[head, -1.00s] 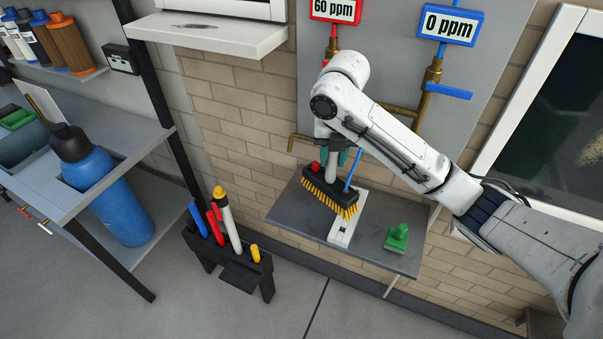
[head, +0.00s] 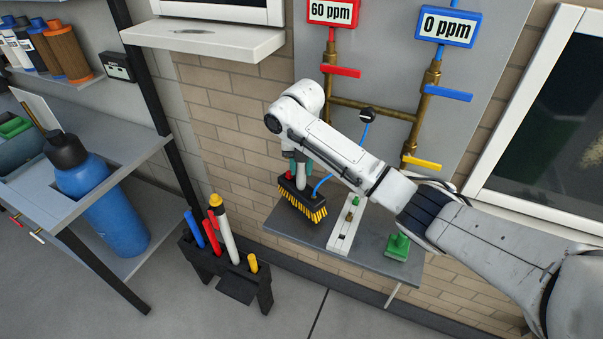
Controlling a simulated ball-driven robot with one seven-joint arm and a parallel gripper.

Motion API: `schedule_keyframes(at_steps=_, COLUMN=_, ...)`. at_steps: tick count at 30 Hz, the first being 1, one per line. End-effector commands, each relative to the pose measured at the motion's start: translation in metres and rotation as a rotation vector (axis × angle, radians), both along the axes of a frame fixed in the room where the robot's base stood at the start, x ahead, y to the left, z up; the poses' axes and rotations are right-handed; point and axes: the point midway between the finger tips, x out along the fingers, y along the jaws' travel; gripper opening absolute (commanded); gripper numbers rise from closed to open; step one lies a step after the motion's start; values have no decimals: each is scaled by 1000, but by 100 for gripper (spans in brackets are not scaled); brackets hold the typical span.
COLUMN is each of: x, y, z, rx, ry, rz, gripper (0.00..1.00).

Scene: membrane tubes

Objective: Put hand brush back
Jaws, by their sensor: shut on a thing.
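The hand brush (head: 301,198) has a black block with yellow bristles pointing down and a pale upright handle. My gripper (head: 299,165) is shut on the brush from above, at the handle; the finger contact is partly hidden by my arm. The brush hangs over the left part of the small grey wall shelf (head: 275,217); I cannot tell whether the bristles touch it. A small red part shows beside the handle.
On the shelf are a white plate (head: 341,236) with small brass parts and a green block (head: 397,247). A blue hose (head: 341,172) runs beside the brush. A black rack (head: 203,258) with several tools stands on the floor to the left. Brass pipes (head: 372,108) are behind.

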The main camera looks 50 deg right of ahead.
Motion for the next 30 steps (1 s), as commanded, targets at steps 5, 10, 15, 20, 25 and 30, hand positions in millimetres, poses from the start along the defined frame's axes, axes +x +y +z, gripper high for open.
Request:
schedule_keyframes(at_steps=5, x=-1, y=0, z=-19, rx=-1, ry=1, rz=0, gripper=0)
schedule_keyframes(at_steps=10, x=-1, y=0, z=-26, rx=-2, ry=1, rz=1, gripper=0)
schedule_keyframes(at_steps=15, x=-2, y=1, z=-29, rx=2, ry=6, rz=0, gripper=36)
schedule_keyframes(at_steps=20, x=-2, y=0, z=-29, rx=1, ry=5, rz=0, gripper=52)
schedule_keyframes(at_steps=25, x=-2, y=0, z=-28, rx=1, ry=3, rz=0, gripper=58)
schedule_keyframes(at_steps=30, x=-2, y=1, z=-26, rx=1, ry=2, rz=1, gripper=58)
